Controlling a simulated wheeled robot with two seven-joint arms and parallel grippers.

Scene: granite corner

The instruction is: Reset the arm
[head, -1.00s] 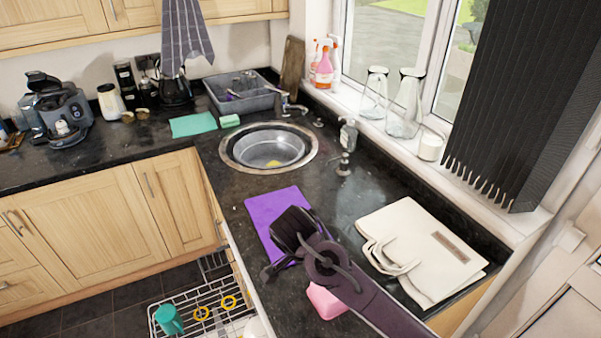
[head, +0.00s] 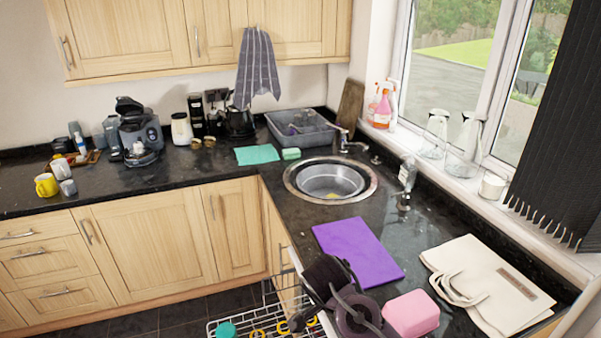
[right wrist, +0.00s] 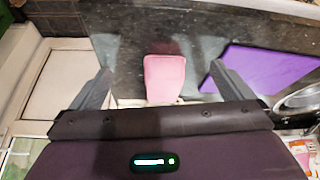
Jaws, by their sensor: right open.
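My right arm (head: 350,305) shows at the bottom of the head view, dark purple and black, near the front edge of the worktop. It is next to a pink block (head: 411,314) and a purple mat (head: 357,252). In the right wrist view my right gripper (right wrist: 160,75) is open, with its two grey fingers spread and nothing held between them. The pink block (right wrist: 164,76) appears between the fingers in that view, resting on the dark worktop; its distance from them is unclear. My left gripper is in neither view.
A cream bag (head: 490,282) lies on the worktop at right. A round sink (head: 330,180) and a grey basin (head: 300,132) are behind the mat. An open dishwasher rack (head: 262,322) is below the counter edge. Glass jars (head: 463,150) stand on the windowsill.

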